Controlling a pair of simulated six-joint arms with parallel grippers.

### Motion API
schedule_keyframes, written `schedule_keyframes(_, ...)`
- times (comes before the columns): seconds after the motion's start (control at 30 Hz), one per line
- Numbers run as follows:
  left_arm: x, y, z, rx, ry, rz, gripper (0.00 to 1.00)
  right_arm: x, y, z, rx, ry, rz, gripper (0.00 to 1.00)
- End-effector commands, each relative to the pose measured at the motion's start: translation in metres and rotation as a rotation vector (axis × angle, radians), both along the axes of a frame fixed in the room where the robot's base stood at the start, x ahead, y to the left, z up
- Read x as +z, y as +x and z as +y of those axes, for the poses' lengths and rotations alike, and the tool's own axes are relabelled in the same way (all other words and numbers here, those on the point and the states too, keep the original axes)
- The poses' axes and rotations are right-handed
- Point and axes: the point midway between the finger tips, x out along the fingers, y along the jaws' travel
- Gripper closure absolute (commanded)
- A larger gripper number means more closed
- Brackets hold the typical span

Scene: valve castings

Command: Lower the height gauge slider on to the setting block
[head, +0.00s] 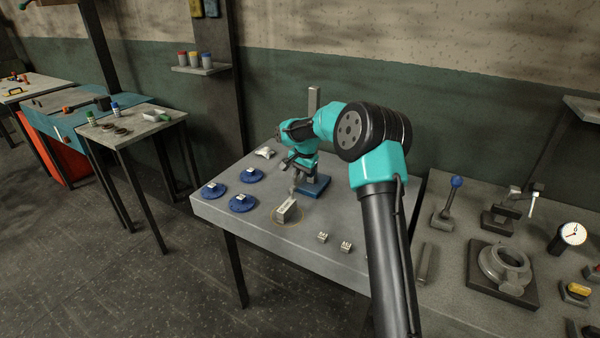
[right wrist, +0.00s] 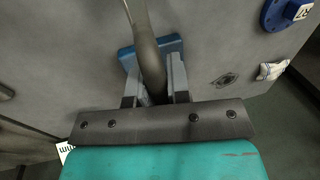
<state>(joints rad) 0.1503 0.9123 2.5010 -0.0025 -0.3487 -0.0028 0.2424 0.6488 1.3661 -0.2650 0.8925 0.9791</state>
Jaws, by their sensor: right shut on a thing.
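The height gauge has a blue base (head: 313,187) and a grey upright column (head: 314,98). It stands on the middle table, partly hidden behind my right arm. My right gripper (head: 303,170) is shut on the height gauge slider, low on the column above the base. In the right wrist view, the gripper's fingers (right wrist: 153,88) lie either side of the grey column (right wrist: 145,40), with the blue base (right wrist: 172,44) beyond; the slider is mostly hidden. The setting block (head: 287,211), a small grey block with a pale label, sits inside a thin ring on the table, just in front of the base. My left gripper is not in view.
Three blue discs (head: 241,203) with labels lie left of the block. Small labelled blocks (head: 322,237) sit near the front edge, and a pale packet (head: 265,153) at the back. A right-hand bench holds a dial gauge (head: 573,234) and a ring-shaped casting (head: 503,267).

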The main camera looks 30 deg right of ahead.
Motion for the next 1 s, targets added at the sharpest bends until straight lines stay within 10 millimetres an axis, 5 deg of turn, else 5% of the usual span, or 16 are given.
schedule_keyframes(0.03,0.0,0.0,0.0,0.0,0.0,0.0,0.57,-0.0118,-0.0075,-0.0012,0.002,0.006,0.032,1.0)
schedule_keyframes(0.8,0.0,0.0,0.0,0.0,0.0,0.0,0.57,-0.0117,-0.0075,-0.0012,0.002,0.006,0.032,1.0)
schedule_keyframes(0.83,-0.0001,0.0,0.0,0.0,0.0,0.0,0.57,-0.0118,-0.0076,-0.0013,0.002,0.006,0.032,0.8)
schedule_keyframes(1.0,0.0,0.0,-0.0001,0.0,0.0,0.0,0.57,-0.011,-0.0071,-0.0017,0.0,0.005,0.029,0.64)
